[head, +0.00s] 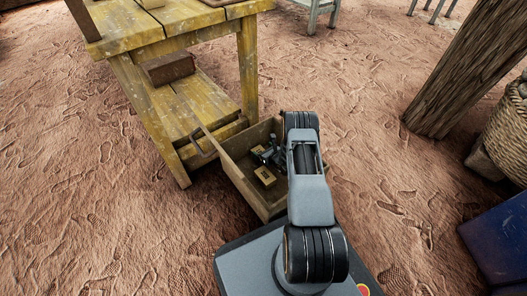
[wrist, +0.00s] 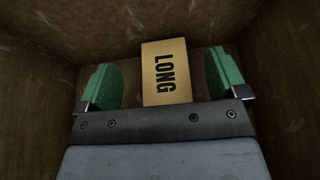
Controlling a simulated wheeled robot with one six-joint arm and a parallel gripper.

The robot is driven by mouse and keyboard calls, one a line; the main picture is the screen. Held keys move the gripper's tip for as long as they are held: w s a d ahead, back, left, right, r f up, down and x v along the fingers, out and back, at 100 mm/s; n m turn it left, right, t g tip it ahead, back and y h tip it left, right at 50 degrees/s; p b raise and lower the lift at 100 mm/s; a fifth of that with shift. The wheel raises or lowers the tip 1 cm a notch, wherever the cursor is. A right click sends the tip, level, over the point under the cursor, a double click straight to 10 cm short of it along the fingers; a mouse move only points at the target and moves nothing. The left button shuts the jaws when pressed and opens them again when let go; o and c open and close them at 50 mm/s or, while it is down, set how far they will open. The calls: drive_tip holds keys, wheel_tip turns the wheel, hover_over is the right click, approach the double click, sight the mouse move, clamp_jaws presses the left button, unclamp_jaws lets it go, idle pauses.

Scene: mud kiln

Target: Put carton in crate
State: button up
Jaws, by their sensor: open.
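The carton (wrist: 165,72) is a tan box with "LONG" printed in black. In the wrist view it lies on the floor of the brown crate (wrist: 35,60), between the two green-padded fingers of my gripper (wrist: 168,88). The fingers are open, with a gap on each side of the carton. Its near end is hidden by the gripper body. In the head view my gripper (head: 268,156) reaches down into the wooden crate (head: 243,184). Two small tan patches show in it, one lower (head: 265,176) and one beside the gripper; I cannot tell which is this carton.
A worn yellow wooden table (head: 175,45) stands beside the crate, with a brown block (head: 168,68) on its lower shelf. A wooden post (head: 470,65), a woven basket (head: 510,130) and a blue box (head: 500,240) are at right. Sandy ground between is clear.

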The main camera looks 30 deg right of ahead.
drive_tip(key=shift+r, duration=0.2)
drive_tip(key=p+v, duration=0.3)
drive_tip(key=v, duration=0.5)
drive_tip(key=shift+w+r+p, duration=0.2)
drive_tip(key=shift+r+p, duration=0.1)
drive_tip(key=shift+r, duration=0.05)
